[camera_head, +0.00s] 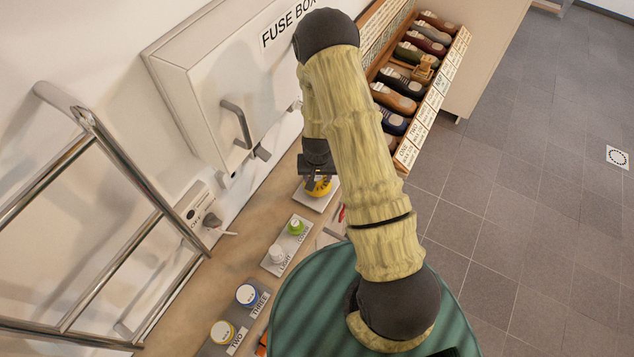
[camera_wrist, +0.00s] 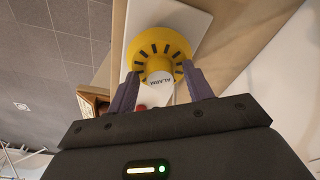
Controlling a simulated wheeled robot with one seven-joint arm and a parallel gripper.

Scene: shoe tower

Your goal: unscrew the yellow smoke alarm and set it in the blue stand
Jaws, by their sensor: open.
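The yellow smoke alarm (camera_wrist: 160,47) sits on a white plate (camera_wrist: 205,18) in the wrist view, its white centre marked ALARM. In the head view the alarm (camera_head: 318,187) shows on the bench below the fuse box, partly hidden by my arm. My gripper (camera_wrist: 162,88) is open, with one finger on each side of the alarm's lower part; I cannot tell whether they touch it. My gripper also shows in the head view (camera_head: 317,178), just above the alarm. A blue-ringed holder (camera_head: 248,295) beside the label THREE may be the blue stand; a yellow-ringed one (camera_head: 222,332) is by TWO.
A plate with a green item (camera_head: 296,227) and a white item (camera_head: 277,253) lies between the alarm and the holders. The fuse box (camera_head: 225,85) hangs on the wall. A shoe rack (camera_head: 415,75) stands beyond my arm. A metal rail (camera_head: 110,235) is at left.

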